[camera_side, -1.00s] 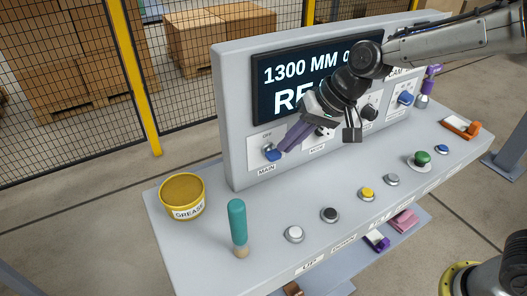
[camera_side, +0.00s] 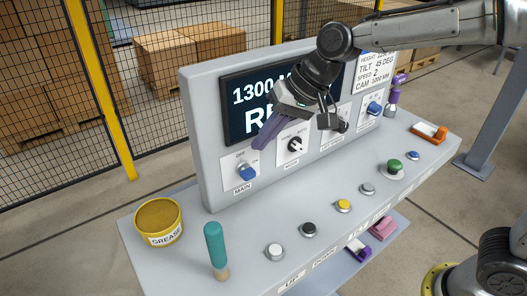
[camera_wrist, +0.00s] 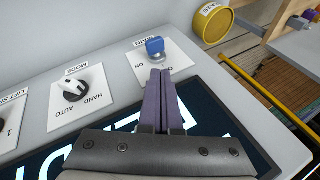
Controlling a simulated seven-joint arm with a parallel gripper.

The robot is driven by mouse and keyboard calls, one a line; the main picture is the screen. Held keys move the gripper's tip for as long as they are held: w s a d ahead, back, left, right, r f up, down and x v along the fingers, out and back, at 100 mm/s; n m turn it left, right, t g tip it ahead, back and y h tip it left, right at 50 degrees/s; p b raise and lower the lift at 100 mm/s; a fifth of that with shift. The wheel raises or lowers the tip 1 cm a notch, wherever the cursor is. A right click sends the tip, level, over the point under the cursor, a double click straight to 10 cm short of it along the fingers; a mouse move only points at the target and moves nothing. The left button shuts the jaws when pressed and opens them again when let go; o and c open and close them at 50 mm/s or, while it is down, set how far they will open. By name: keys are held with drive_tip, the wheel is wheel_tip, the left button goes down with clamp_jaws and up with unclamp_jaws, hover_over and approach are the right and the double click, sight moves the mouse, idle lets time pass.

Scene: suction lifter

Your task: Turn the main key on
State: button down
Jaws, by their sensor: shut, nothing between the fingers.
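The blue main key (camera_side: 247,172) sits on a white plate marked MAIN, at the left end of the upright panel. In the wrist view the blue key (camera_wrist: 155,46) is just beyond my fingertips, with ON printed beside it. The OFF marking is partly hidden there by my fingers. I cannot tell clearly which marking the key points to. My gripper (camera_side: 258,147), with purple fingers, is shut and empty. It is just above and in front of the key plate, apart from the key. In the wrist view the two fingers (camera_wrist: 160,76) lie side by side.
The black-and-white mode switch (camera_side: 295,145) is right of the key. A dark screen (camera_side: 235,118) is behind my gripper. A yellow grease tin (camera_side: 158,220) and a teal-handled tool (camera_side: 215,247) stand on the desk at left. Several push buttons line the desk.

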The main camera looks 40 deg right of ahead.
drive_tip(key=s+d+r+t, duration=0.1)
drive_tip(key=s+d+r, duration=0.65)
drive_tip(key=d, duration=0.25)
drive_tip(key=s+d+f+n+h, duration=0.1)
drive_tip(key=s+d+f, duration=0.3)
drive_tip(key=s, duration=0.5)
drive_tip(key=s+d+f+n+h, duration=0.2)
drive_tip(key=s+d+f, duration=0.3)
drive_tip(key=s, duration=0.4)
drive_tip(key=shift+d+f+h, duration=0.2)
drive_tip(key=shift+h, duration=0.5)
